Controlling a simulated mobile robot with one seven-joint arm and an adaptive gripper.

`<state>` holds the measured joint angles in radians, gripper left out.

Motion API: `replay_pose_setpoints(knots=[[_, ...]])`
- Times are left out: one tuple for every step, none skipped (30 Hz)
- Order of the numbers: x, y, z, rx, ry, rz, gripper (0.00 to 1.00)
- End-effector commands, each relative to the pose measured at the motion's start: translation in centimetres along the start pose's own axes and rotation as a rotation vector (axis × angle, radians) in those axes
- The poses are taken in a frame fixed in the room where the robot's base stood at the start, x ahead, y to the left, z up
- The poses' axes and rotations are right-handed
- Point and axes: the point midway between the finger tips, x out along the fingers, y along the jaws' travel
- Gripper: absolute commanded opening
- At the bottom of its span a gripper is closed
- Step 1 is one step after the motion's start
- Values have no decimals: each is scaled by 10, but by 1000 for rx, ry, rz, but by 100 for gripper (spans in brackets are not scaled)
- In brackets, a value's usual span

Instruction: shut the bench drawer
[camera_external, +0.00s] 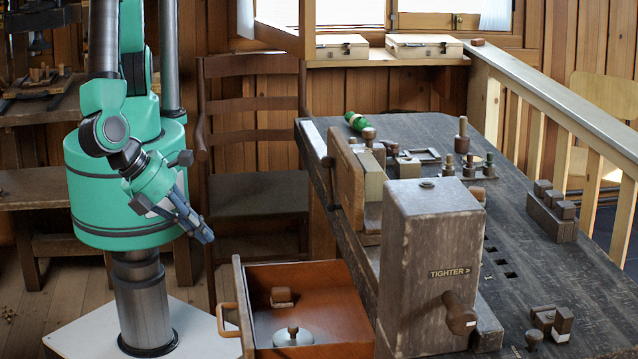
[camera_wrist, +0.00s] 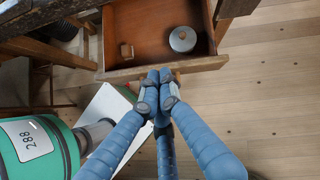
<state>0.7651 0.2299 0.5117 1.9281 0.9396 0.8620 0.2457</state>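The bench drawer (camera_external: 340,297) stands pulled out from under the bench, with its reddish-brown inside showing. Its pale front edge (camera_wrist: 120,74) crosses the wrist view. A wooden loop handle (camera_external: 227,320) is on its front; in the wrist view my fingers mostly hide it. In the drawer lie a small wooden block (camera_external: 281,297) and a round grey lid with a knob (camera_external: 293,336). My gripper (camera_external: 204,236) has blue fingers, which meet at the tips in the wrist view (camera_wrist: 158,78). It is empty, in front of and above the drawer front, apparently apart from it.
The dark bench (camera_external: 540,260) carries a large wooden vise block marked "TIGHTER" (camera_external: 430,240), turned spools and a green bottle (camera_external: 355,121). A chair (camera_external: 255,190) stands behind the drawer, beside my arm. The plank floor (camera_wrist: 270,100) before the drawer is clear on the wrist view's right.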

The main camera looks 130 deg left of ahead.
Motion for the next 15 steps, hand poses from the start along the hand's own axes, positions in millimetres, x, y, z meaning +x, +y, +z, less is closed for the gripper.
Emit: replay_pose_setpoints(knots=[[8, 5, -20, 60, -11, -13, 0], [12, 7, -30, 95, -17, -22, 0], [18, 10, -44, 141, -25, -35, 0], [22, 12, -55, 174, -31, -44, 0], [27, 16, -65, 209, -38, -53, 0], [32, 19, -78, 252, -45, -66, 0], [36, 22, -88, 284, -50, -75, 0], [40, 26, -96, 315, -55, -83, 0], [45, 29, -108, 354, -62, -95, 0], [48, 32, -116, 380, -66, -102, 0], [51, 35, -123, 405, -70, -110, 0], [55, 39, -131, 433, -75, -118, 0], [58, 41, -136, 452, -78, -123, 0], [60, 43, -141, 469, -80, -129, 0], [62, 45, -146, 487, -83, -135, 0]])
